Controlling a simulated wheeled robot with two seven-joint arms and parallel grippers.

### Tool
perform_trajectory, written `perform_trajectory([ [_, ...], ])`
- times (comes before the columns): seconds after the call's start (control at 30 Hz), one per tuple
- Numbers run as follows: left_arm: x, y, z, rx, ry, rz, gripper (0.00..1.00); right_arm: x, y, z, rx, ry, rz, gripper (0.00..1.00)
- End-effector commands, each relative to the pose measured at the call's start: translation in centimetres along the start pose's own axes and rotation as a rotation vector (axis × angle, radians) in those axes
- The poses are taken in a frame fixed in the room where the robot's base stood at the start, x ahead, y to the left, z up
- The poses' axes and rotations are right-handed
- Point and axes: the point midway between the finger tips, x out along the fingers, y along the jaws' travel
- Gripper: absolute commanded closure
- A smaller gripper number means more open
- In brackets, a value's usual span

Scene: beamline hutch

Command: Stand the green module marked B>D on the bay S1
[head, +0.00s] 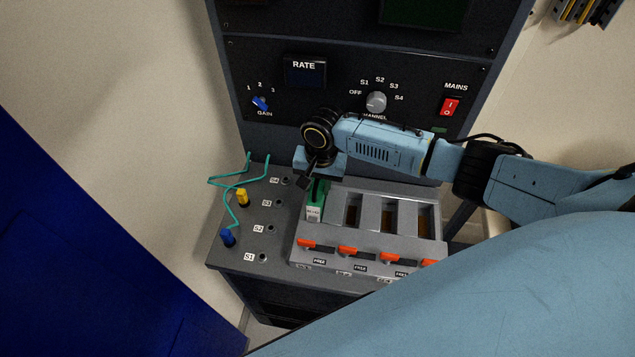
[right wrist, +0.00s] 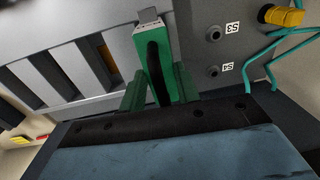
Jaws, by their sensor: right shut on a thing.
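The green module (head: 315,200) is upright at the leftmost place of the grey bay rack (head: 333,241). Its white label is too small to read surely. My right gripper (head: 311,182) is above it and shut on it. In the right wrist view, the green module (right wrist: 151,47) with its black handle stands between the fingers of my right gripper (right wrist: 160,88). Whether its foot is fully down in the bay is hidden. Three open bays to its right look empty. My left gripper is not in view.
Orange levers (head: 355,252) line the rack's front. Left of it are sockets marked S1 to S4, a yellow plug (head: 242,198), a blue plug (head: 228,237) and teal cables (head: 232,202). Behind rises a panel with a channel knob (head: 376,102) and a red mains switch (head: 450,107).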

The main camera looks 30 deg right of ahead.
Motion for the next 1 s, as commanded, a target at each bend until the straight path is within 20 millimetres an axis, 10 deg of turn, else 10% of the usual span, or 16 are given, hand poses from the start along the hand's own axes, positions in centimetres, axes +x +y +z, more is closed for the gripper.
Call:
perform_trajectory([
  [0.43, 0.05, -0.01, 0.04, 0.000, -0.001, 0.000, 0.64, 0.39, -0.03, -0.02, 0.000, 0.000, -0.002, 1.00],
  [0.47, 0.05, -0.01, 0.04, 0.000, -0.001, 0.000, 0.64, 0.38, -0.03, -0.03, 0.000, 0.001, -0.002, 0.66],
  [0.63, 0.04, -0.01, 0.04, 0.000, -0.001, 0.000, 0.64, 0.38, -0.03, -0.02, 0.000, 0.000, -0.002, 0.43],
  [1.0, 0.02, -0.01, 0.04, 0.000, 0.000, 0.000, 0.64, -0.14, -0.01, -0.01, 0.000, 0.000, -0.002, 0.43],
])
